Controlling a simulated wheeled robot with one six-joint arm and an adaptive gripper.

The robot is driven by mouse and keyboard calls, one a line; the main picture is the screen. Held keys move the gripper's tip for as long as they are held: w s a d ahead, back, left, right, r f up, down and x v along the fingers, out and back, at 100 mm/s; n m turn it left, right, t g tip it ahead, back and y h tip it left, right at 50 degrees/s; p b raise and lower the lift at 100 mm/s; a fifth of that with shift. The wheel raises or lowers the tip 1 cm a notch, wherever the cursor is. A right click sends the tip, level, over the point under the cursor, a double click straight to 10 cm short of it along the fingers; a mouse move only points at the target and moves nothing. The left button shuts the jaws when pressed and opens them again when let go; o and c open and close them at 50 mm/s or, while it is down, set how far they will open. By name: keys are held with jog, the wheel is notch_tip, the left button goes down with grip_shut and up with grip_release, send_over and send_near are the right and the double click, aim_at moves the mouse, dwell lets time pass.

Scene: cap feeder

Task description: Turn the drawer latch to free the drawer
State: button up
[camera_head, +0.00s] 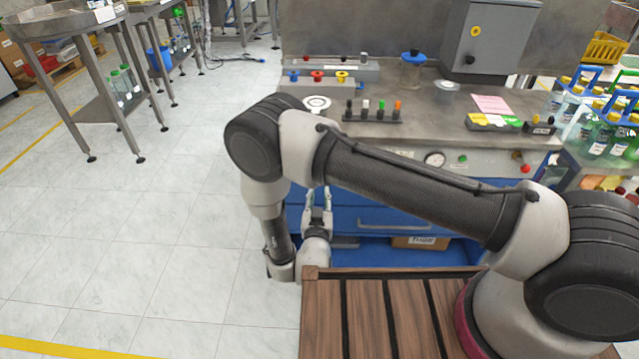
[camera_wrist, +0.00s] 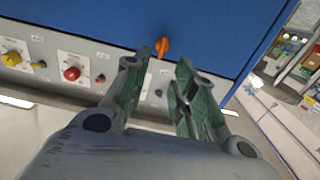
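The orange drawer latch (camera_wrist: 162,47) shows in the wrist view on the blue drawer front (camera_wrist: 220,25), near its edge beside the pale control panel. It appears just beyond and between my fingertips; I cannot tell whether they touch it. My gripper (camera_wrist: 161,68) is open, with green pads on both fingers and nothing between them. In the head view my gripper (camera_head: 318,200) is in front of the left part of the blue drawer (camera_head: 400,222), which has a long bar handle. The latch cannot be made out in the head view.
The control panel (camera_wrist: 70,62) carries a yellow knob (camera_wrist: 12,58) and a red knob (camera_wrist: 72,73). A gauge (camera_head: 435,159) sits on the bench front. A wooden-slatted top (camera_head: 365,315) lies in front of the drawer.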

jog(key=w, duration=0.6)
jog(key=shift+d, duration=0.15)
grip_shut()
